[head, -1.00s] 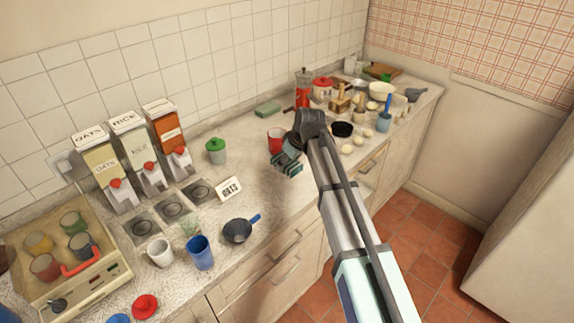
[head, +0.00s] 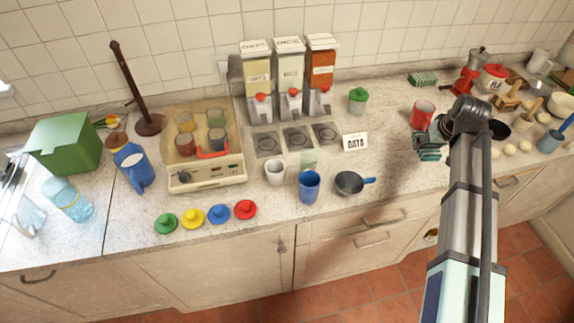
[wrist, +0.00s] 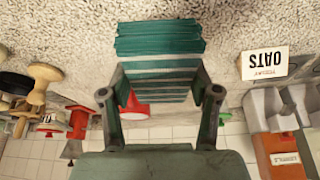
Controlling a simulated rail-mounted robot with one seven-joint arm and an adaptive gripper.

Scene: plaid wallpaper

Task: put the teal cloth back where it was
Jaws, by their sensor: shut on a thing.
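The teal cloth (head: 429,153) is a folded, pale-striped bundle held in my gripper (head: 434,138) above the counter, just in front of the red mug (head: 423,114). In the wrist view the cloth (wrist: 160,45) sits between the two fingers (wrist: 160,100), which are shut on it, and it hides part of the red mug (wrist: 135,111). I cannot tell exactly how high it hangs. Another green striped folded item (head: 423,79) lies by the back wall.
An OATS card (head: 355,142), a dark pan (head: 349,183), and a blue cup (head: 309,187) stand left of my gripper. Dispensers (head: 290,80) stand behind. Counter between card and gripper is clear.

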